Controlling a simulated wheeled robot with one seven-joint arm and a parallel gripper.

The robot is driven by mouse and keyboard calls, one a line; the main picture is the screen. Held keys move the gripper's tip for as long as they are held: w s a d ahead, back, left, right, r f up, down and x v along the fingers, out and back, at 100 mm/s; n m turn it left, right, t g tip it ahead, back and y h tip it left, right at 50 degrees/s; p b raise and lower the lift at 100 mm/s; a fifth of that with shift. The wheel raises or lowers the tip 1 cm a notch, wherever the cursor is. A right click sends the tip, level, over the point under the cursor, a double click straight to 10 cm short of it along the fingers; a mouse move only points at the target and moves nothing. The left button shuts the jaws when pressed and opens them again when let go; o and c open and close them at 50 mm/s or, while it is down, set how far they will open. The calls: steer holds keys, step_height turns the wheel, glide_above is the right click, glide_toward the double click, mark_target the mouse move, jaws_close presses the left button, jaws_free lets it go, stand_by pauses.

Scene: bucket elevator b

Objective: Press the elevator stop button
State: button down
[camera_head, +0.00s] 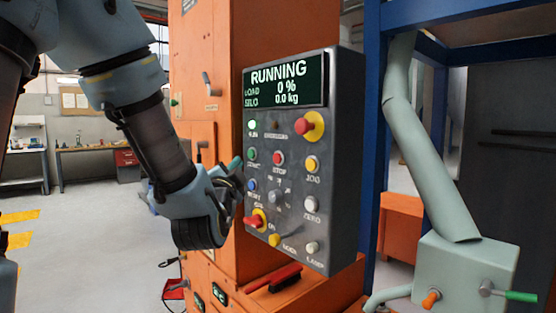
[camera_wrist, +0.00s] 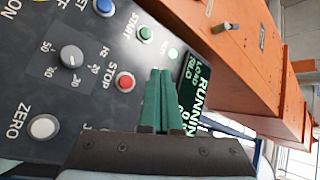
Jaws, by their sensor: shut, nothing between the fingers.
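The grey control panel (camera_head: 290,185) is mounted on an orange cabinet. Its stop button (camera_head: 278,158) is small, round and red with the label STOP; it also shows in the wrist view (camera_wrist: 125,82), left of my fingertips. My gripper (camera_head: 235,164) is at the panel's left side, with its teal fingers shut and empty. In the wrist view the fingers (camera_wrist: 161,72) point at the panel, between the stop button and the display. Whether they touch the panel cannot be told. The display (camera_head: 284,83) reads RUNNING, 0 %, 0.0 kg.
The green start button (camera_head: 252,154) lies left of the stop button, below a lit green lamp (camera_head: 252,125). A larger red mushroom button (camera_head: 313,123) on yellow is at upper right. A red-yellow switch (camera_head: 256,220) sits low left. Blue frame posts (camera_head: 372,130) stand to the right.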

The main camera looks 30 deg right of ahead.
steer(key=shift+d, duration=0.1)
glide_toward(273, 152)
steer(key=w, duration=0.3)
steer(key=shift+d+r, duration=0.3)
steer(key=shift+d, duration=0.2)
steer(key=shift+d, duration=0.15)
stand_by(1.7)
steer(key=shift+w+d, duration=0.1)
steer(key=shift+d, duration=0.15)
steer(key=shift+w+d+b, duration=0.1)
steer(key=shift+d+b, duration=0.3)
steer(key=shift+b, duration=0.05)
stand_by(0.6)
steer(key=shift+a, duration=0.15)
steer(key=shift+s+a+b, duration=0.2)
steer(key=shift+a+b, duration=0.15)
steer(key=shift+a, duration=0.3)
